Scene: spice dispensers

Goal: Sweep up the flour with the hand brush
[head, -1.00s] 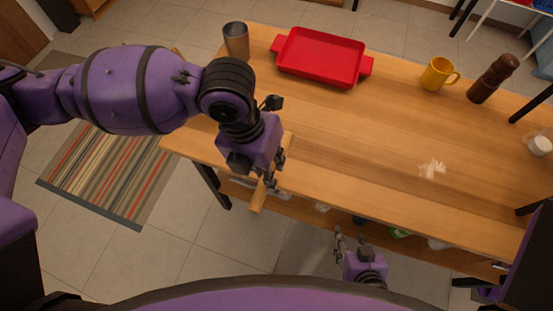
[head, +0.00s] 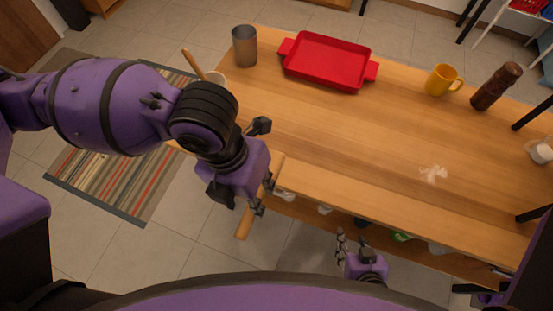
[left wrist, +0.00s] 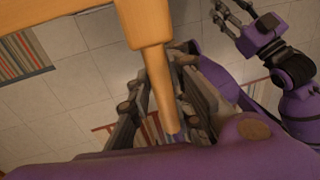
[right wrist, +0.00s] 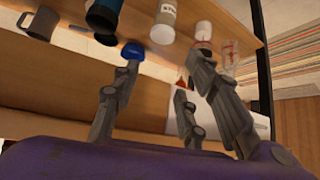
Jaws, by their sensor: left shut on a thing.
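The flour (head: 433,174) is a small white smear on the right part of the wooden table top. The hand brush (head: 243,223) is light wood. My left gripper (head: 264,193) is shut on its handle at the table's near left edge. In the left wrist view the brush (left wrist: 149,28) points up between the fingers, its wider wooden part at the top. Its bristles are not clearly seen. The brush is well to the left of the flour. My right gripper (head: 352,246) is open and empty in front of the table's near edge, below the top.
On the table (head: 340,145) stand a metal cup (head: 245,46), a red tray (head: 327,61), a yellow mug (head: 442,80) and a brown pepper mill (head: 496,87). A lower shelf with bottles (right wrist: 164,22) is near my right gripper. The table's middle is clear.

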